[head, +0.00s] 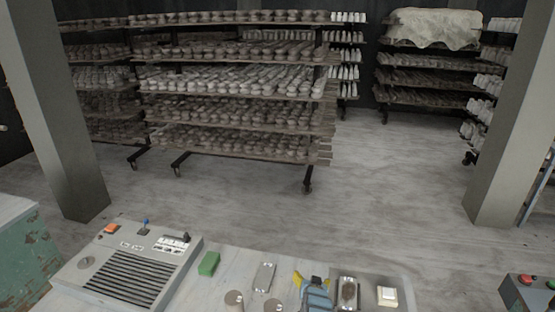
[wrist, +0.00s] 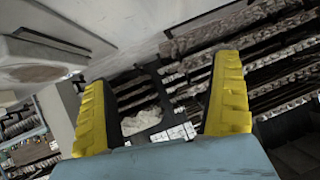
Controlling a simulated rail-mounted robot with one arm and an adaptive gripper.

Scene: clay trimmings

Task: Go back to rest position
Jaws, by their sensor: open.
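My gripper (head: 313,279) shows at the bottom of the head view, small and low over the pale worktop (head: 222,285), with yellow fingers and a blue-grey body. In the wrist view its two yellow ribbed fingers (wrist: 160,75) stand wide apart. Nothing is held between them. Past the fingers the wrist view shows the room and shelving at a steep tilt, not the worktop. No clay trimmings can be made out for sure.
On the worktop are a grilled control box (head: 125,275), a green block (head: 208,264), a metal tin (head: 264,276), a holder with a brown piece (head: 348,291) and a white block (head: 388,296). Racks of pottery (head: 235,85) stand behind. Pillars (head: 62,120) flank open floor (head: 380,200).

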